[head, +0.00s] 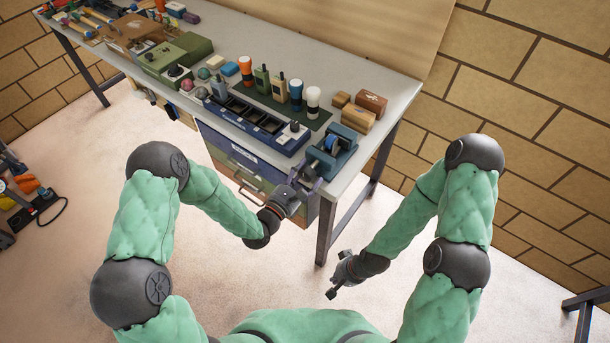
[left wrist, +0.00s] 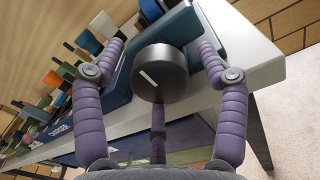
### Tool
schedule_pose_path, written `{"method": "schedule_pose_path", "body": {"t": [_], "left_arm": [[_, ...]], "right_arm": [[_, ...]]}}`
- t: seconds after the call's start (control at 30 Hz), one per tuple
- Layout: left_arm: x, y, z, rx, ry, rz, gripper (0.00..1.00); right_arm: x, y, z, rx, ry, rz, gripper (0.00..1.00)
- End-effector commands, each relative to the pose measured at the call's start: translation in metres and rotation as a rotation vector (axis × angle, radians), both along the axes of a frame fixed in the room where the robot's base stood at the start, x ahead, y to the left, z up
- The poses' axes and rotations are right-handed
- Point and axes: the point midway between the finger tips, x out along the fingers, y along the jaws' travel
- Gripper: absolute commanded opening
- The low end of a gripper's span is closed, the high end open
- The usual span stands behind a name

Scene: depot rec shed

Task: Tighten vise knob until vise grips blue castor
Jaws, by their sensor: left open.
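The blue-grey vise (head: 345,158) is fixed at the near right corner of the bench. The blue castor (head: 332,143) sits between its jaws; I cannot tell whether the jaws touch it. In the left wrist view the dark round vise knob (left wrist: 160,75) has a white mark on its face, pointing slantwise. My left gripper (head: 308,178) is open at the knob, with purple fingers on both sides of it in the left wrist view (left wrist: 158,65). Contact is not clear. My right gripper (head: 334,288) hangs low, away from the bench; its finger opening is unclear.
Drawers (head: 243,168) lie below.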

Motion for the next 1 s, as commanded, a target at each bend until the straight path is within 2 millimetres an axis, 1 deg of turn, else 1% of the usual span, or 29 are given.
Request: {"method": "schedule_pose_path", "body": {"t": [0.2,0.27,0.3,0.37,0.4,0.73,1.0], "left_arm": [[0.0001,0.0000,0.0000,0.000,0.000,0.000,0.74],[0.0001,0.0001,0.0000,0.000,0.000,0.000,0.57],[0.0000,0.0000,0.0000,0.000,0.000,0.000,0.45],[0.0000,0.0001,0.0000,0.000,0.000,0.000,0.28],[-0.0001,0.0001,0.0000,0.000,0.000,0.000,0.17],[-0.0001,0.0001,-0.0001,0.020,-0.016,0.000,0.17],[0.0001,0.0001,-0.0008,0.136,-0.101,0.000,0.17]], "right_arm": [[0.0000,0.0000,0.0001,0.000,0.000,0.000,0.00],[0.0000,0.0000,0.0001,0.000,0.000,0.000,0.00],[0.0000,0.0000,0.0001,0.000,0.000,0.000,0.00],[0.0000,0.0000,0.0001,0.000,0.000,0.000,0.00],[0.0000,0.0000,0.0001,0.000,0.000,0.000,0.00],[0.0000,-0.0001,-0.0013,0.000,0.000,0.000,0.00],[0.0000,0.0000,-0.0078,0.000,0.000,0.000,0.00]]}}
